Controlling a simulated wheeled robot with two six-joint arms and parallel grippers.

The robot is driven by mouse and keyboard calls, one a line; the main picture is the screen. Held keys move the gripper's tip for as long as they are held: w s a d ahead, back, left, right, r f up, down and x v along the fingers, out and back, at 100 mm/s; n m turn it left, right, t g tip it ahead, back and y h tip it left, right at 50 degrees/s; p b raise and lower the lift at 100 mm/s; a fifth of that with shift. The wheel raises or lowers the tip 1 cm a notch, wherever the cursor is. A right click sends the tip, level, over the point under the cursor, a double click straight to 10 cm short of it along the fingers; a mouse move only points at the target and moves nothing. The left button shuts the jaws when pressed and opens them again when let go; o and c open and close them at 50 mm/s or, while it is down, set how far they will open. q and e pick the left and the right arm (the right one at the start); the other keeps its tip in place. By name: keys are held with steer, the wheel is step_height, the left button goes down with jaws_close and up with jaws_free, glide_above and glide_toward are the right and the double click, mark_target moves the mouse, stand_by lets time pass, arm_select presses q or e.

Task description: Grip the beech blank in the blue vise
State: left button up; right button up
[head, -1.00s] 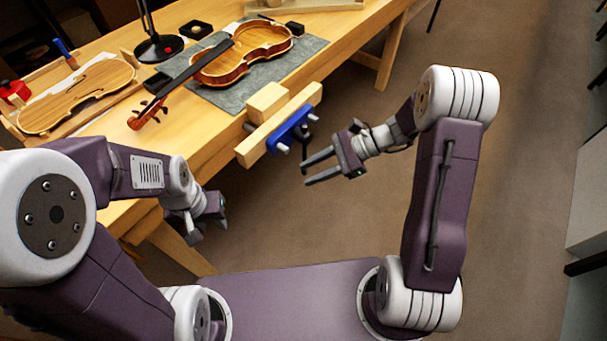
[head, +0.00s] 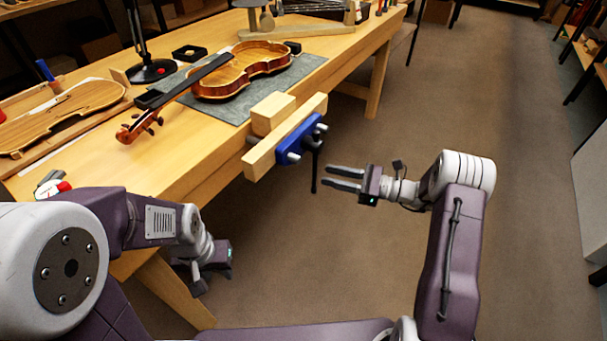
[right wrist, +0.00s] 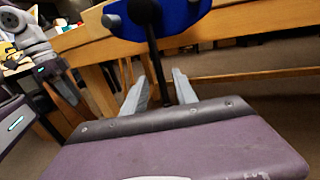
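The blue vise (head: 298,140) is on the bench's front edge, with a long pale wooden jaw (head: 262,158) and a dark handle bar (head: 314,172) hanging down. The pale beech blank (head: 272,112) is a block upright behind that jaw; whether the jaw touches it I cannot tell. My right gripper (head: 345,179) is open and empty, just right of the handle. In the right wrist view its fingers (right wrist: 160,92) are spread, with the handle (right wrist: 152,50) between them in the picture and the blue vise above. My left gripper (head: 222,262) hangs low by the bench's near end, its fingers unclear.
A violin (head: 240,75) lies on a grey mat (head: 305,68) behind the vise. A violin plate (head: 55,112) lies at the left, near a lamp (head: 150,68). The bench (head: 185,150) has bare wood left of the vise. Open floor lies right of my right gripper.

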steer(key=b+x, duration=0.3)
steer(key=x, duration=0.5)
steer(key=shift+a, duration=0.3)
steer(key=shift+w, duration=0.1)
jaws_close()
stand_by(0.8)
